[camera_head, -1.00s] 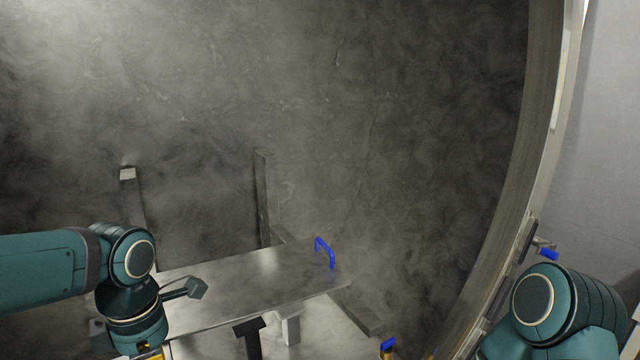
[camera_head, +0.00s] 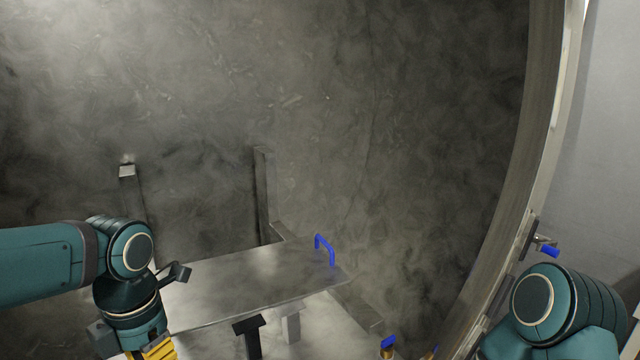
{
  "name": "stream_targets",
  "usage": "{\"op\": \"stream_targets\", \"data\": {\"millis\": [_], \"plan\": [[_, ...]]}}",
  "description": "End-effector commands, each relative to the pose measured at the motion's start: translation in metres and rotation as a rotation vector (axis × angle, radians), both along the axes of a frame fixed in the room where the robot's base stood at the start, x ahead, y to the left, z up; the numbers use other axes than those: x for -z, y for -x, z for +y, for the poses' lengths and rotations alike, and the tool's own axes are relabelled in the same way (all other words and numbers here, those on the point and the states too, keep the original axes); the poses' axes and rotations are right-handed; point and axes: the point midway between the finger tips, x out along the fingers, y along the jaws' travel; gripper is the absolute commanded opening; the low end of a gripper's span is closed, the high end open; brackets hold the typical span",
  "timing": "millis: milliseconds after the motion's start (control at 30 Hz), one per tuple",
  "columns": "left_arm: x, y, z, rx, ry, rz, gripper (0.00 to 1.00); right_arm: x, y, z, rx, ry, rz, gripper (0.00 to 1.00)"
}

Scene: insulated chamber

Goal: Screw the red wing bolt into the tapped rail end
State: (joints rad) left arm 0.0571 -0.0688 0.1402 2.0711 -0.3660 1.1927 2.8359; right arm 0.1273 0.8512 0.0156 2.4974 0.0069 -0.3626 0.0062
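No red wing bolt shows in the head view. I cannot tell which bar end is the tapped rail end; two grey upright rails (camera_head: 132,200) and (camera_head: 263,195) stand behind the metal plate. My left arm comes in from the left with its wrist pointing down at the plate's left end. A yellow striped part (camera_head: 160,348) shows below that wrist at the bottom edge, perhaps part of my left gripper; its fingers are cut off. My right arm shows at the lower right, and its gripper is out of frame.
A flat metal plate (camera_head: 240,285) with a blue handle (camera_head: 325,250) lies in front of the rails. A blue-topped fitting (camera_head: 388,343) sits at the bottom edge. A blue-tipped latch (camera_head: 548,250) is on the round door rim (camera_head: 535,130). Haze fills the chamber.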

Motion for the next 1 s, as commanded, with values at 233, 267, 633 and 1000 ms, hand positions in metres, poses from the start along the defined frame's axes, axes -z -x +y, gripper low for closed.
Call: {"op": "stream_targets", "data": {"millis": [233, 267, 633, 1000], "plan": [[-0.001, 0.0, 0.0, 0.001, 0.0, 0.0, 0.29, -0.001, 0.0, 0.0, 0.0, 0.0, 0.0, 0.47], [-0.001, 0.0, 0.0, 0.001, 0.0, 0.0, 0.29, -0.001, 0.0, 0.0, 0.0, 0.0, 0.0, 0.47], [-0.038, 0.0, 0.0, 0.001, 0.001, -0.001, 0.29, -0.031, 0.0, 0.0, 0.0, 0.0, -0.001, 0.47], [-0.05, 0.0, 0.0, 0.002, 0.0, 0.0, 0.29, -0.039, 0.0, 0.0, 0.0, 0.0, 0.0, 0.47]]}}
